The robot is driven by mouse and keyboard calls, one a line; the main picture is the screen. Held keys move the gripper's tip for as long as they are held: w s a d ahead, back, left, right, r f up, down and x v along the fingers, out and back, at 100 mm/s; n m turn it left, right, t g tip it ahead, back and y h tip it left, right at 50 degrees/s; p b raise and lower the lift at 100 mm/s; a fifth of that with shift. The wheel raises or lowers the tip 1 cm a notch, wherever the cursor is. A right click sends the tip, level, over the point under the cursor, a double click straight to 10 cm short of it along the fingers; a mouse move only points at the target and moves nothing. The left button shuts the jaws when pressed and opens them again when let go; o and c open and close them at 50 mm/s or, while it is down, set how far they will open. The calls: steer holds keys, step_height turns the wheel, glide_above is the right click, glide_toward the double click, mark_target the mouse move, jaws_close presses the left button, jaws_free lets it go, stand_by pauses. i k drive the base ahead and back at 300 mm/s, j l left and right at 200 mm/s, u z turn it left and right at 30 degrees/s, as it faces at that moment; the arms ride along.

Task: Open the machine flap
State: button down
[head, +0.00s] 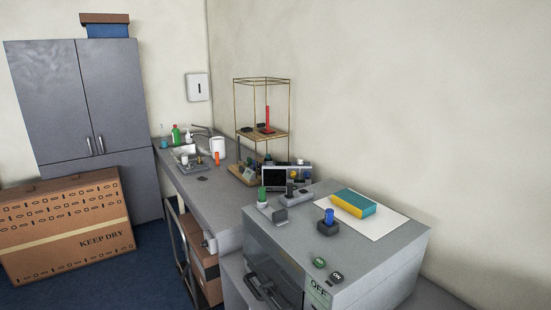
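The grey machine (375,257) stands on the table at the lower right in the head view. Its dark front flap (285,280) faces left and toward me, with a dark handle (262,290) on it. The flap looks shut, but its lower edge is cut off by the picture. Green and black ON buttons (319,263) and an OFF label (319,289) sit at the machine's front corner. My gripper is not in view, so its state is hidden.
On the machine lie a teal and yellow box (354,203), a white sheet (384,224) and a blue-topped holder (328,224). A small screen (287,178), a wire rack (263,132) and a sink (184,151) stand behind. A large carton (65,222) is at left. Blue floor (150,265) is clear.

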mark_target(267, 284)
steer(key=i+j, duration=0.55)
steer(key=j, duration=0.25)
steer(key=i+j+z, duration=0.1)
steer(key=i+j, duration=0.2)
steer(key=j, duration=0.1)
